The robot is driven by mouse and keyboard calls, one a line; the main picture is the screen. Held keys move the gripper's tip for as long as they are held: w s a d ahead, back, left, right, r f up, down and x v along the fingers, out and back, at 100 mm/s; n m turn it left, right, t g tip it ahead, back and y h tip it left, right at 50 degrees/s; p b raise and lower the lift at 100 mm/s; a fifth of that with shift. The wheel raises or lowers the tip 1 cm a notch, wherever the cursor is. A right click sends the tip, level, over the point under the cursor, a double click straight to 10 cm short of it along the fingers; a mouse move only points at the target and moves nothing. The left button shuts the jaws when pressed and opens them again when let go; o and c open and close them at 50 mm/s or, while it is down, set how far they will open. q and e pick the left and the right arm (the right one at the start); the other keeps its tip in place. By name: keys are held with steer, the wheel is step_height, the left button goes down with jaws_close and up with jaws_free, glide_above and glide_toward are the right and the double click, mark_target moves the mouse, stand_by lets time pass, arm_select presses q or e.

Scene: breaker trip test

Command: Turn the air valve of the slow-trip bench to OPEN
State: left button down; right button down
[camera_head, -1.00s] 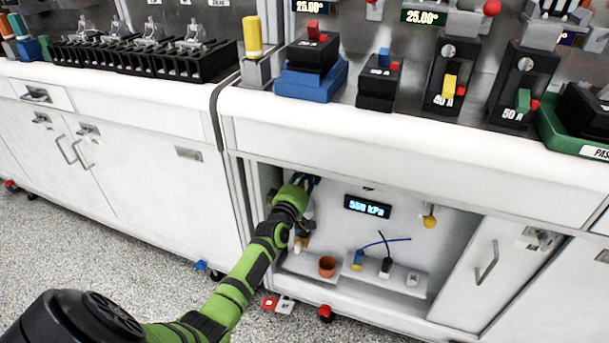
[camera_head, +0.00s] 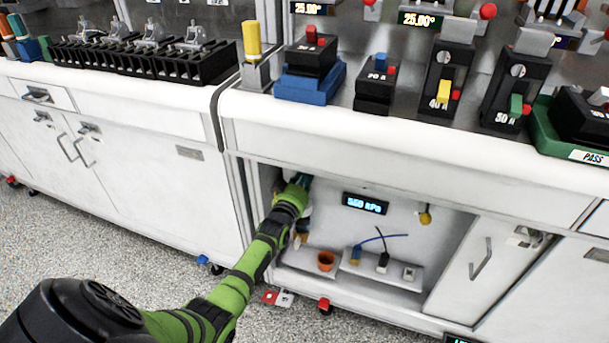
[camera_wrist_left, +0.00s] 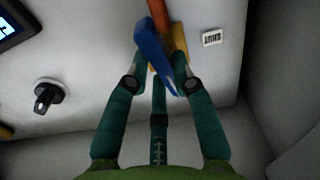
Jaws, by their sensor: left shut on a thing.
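The air valve shows in the left wrist view as a blue lever handle (camera_wrist_left: 153,50) on a yellow body (camera_wrist_left: 181,42), with a copper-coloured pipe (camera_wrist_left: 158,12) above. The handle lies at a slant. A small label reading SHUT (camera_wrist_left: 212,38) is on the wall to the right of the valve. My left gripper (camera_wrist_left: 166,66) has its teal fingers closed around the handle. In the head view my left gripper (camera_head: 301,181) reaches into the open bay under the bench and hides the valve. My right gripper is not in view.
The bay's back wall has a pressure display (camera_head: 365,203) reading about 560 kPa and a yellow knob (camera_head: 425,216). The bay's left side wall is close to my arm.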

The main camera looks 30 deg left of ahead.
arm_select(q)
steer(key=shift+m, duration=0.9)
steer(key=c, duration=1)
jaws_free()
steer(key=shift+c, duration=0.2)
steer(key=v, duration=1.2)
